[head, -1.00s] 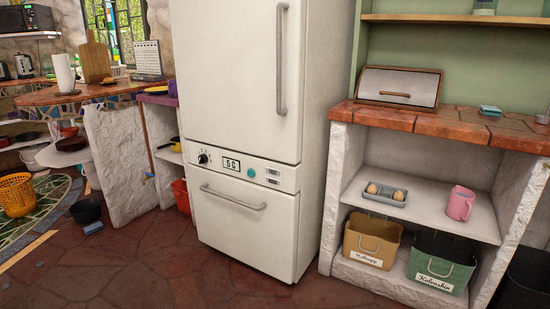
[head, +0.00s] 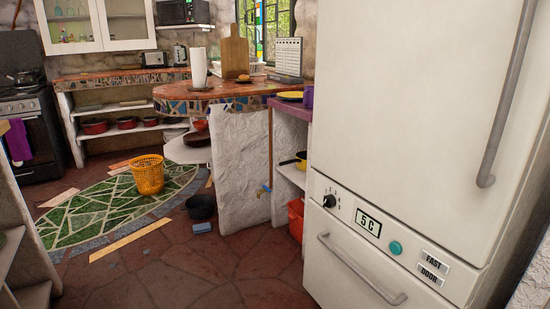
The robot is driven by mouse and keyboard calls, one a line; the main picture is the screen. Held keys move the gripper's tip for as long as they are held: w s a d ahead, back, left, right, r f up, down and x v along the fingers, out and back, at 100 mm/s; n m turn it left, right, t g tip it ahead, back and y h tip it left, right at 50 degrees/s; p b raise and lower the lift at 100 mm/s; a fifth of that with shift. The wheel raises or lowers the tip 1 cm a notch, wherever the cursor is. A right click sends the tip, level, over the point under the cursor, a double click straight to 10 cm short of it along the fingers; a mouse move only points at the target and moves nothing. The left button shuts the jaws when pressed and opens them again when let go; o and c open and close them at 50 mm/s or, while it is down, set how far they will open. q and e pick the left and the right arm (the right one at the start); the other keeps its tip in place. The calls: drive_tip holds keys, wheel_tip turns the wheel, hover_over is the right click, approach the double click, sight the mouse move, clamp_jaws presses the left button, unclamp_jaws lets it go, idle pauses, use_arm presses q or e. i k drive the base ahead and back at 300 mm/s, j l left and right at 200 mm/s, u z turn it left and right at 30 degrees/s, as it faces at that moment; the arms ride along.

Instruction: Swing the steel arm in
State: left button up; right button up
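I cannot make out a steel arm in the head view. The closest fittings in sight are a small tap-like piece (head: 264,188) low beside the white counter wall, and the grey bar handles of the fridge (head: 420,110). Neither can be told to be the steel arm. Neither of my grippers shows in the head view.
The fridge fills the right side, its doors shut. A mosaic counter (head: 215,104) on a white rough wall (head: 240,160) stands in the middle. A yellow basket (head: 147,175), a dark bucket (head: 201,207) and a stove (head: 35,130) are further left.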

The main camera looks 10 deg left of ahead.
sight(209, 74)
drive_tip(key=i+u, duration=0.35)
drive_tip(key=i, duration=0.2)
drive_tip(key=i+l+u, duration=0.15)
drive_tip(key=i+u, duration=0.25)
drive_tip(key=i, duration=0.15)
drive_tip(key=i+j, duration=0.4)
drive_tip(key=i+j+z, duration=0.1)
drive_tip(key=i+j, duration=0.3)
drive_tip(key=j, duration=0.15)
